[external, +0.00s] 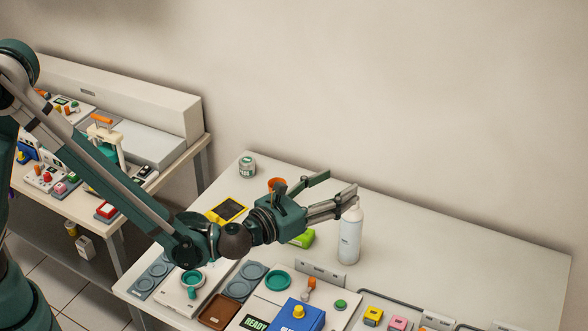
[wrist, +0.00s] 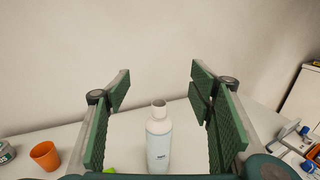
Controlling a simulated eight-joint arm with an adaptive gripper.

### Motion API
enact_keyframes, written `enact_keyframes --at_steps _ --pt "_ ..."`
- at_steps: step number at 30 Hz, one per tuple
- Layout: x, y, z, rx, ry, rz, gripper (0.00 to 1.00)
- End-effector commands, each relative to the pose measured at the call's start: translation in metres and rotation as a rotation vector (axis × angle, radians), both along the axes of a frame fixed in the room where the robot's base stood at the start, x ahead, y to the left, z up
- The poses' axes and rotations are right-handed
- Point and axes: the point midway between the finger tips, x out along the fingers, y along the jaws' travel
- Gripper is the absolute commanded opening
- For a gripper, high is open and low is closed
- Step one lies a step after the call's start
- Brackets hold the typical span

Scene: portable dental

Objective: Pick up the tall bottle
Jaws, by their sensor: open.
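The tall bottle (external: 350,238) is white with a rounded shoulder and a short neck. It stands upright on the white table, right of the middle in the external view. In the wrist view the bottle (wrist: 159,140) stands low in the picture, between the two green-padded fingers. My gripper (external: 338,194) is open, with its fingers spread and its tips near the bottle's top. In the wrist view my gripper (wrist: 158,105) has wall and bottle showing between its fingers. I cannot tell whether any finger touches the bottle.
A green object (external: 303,239) lies left of the bottle, partly behind my gripper. An orange cup (external: 276,184) and a grey jar (external: 247,167) stand farther back. A blue box (external: 298,317) and several trays and buttons fill the front. The table's right side (external: 470,256) is clear.

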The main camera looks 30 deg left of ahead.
Motion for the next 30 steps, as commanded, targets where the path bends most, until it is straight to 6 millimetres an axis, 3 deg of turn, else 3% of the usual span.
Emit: enact_keyframes --at_steps 21,30 --pt "0.002 0.001 -0.145 -0.005 0.004 0.003 0.54" --pt "0.002 0.002 -0.172 -0.005 0.004 0.003 0.54"
